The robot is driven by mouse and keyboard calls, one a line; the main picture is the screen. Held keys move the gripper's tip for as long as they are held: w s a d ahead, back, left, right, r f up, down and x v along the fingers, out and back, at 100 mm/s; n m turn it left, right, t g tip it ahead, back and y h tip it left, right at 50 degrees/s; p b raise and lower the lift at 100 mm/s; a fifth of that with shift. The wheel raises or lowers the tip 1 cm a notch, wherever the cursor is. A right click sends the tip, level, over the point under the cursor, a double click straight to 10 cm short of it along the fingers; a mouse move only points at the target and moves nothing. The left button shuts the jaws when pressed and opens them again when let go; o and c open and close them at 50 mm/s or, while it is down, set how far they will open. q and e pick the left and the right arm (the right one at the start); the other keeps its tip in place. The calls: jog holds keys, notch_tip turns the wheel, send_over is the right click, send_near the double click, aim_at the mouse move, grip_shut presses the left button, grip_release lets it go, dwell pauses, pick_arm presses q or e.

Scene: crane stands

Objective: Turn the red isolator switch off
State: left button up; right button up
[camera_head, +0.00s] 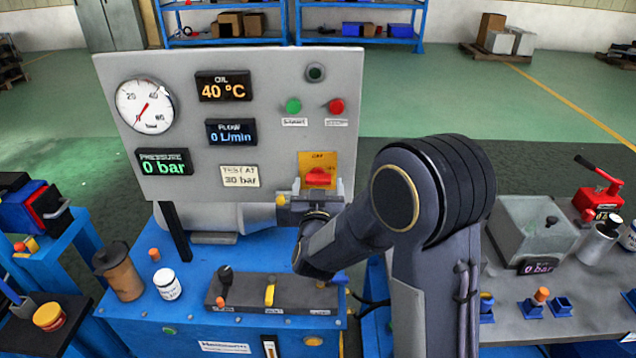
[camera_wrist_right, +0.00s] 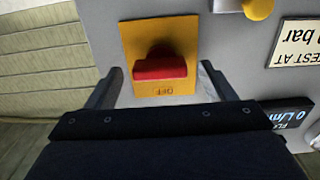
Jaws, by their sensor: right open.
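The red isolator switch (camera_head: 319,178) sits on a yellow plate (camera_head: 318,159) at the lower right of the grey panel. In the right wrist view the red handle (camera_wrist_right: 160,69) lies across the picture, with the word OFF upside down on the plate below it. My right gripper (camera_head: 317,186) is open at the switch. In the wrist view its two fingers (camera_wrist_right: 158,82) stand on either side of the handle, with a gap on each side. Whether the fingertips touch the panel is hard to tell. My left gripper is not in view.
The grey panel (camera_head: 257,75) carries a gauge (camera_head: 146,107), displays, a green button (camera_head: 293,106) and a red button (camera_head: 336,106). Below, the blue bench (camera_head: 190,291) holds a lever block (camera_head: 243,296), a white jar (camera_head: 167,284) and a brown cylinder (camera_head: 119,273). Another bench stands at right.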

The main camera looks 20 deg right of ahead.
jog(key=shift+w+d, duration=0.25)
jog(key=shift+w, duration=0.2)
jog(key=shift+c, duration=0.5)
jog(key=c, duration=0.9)
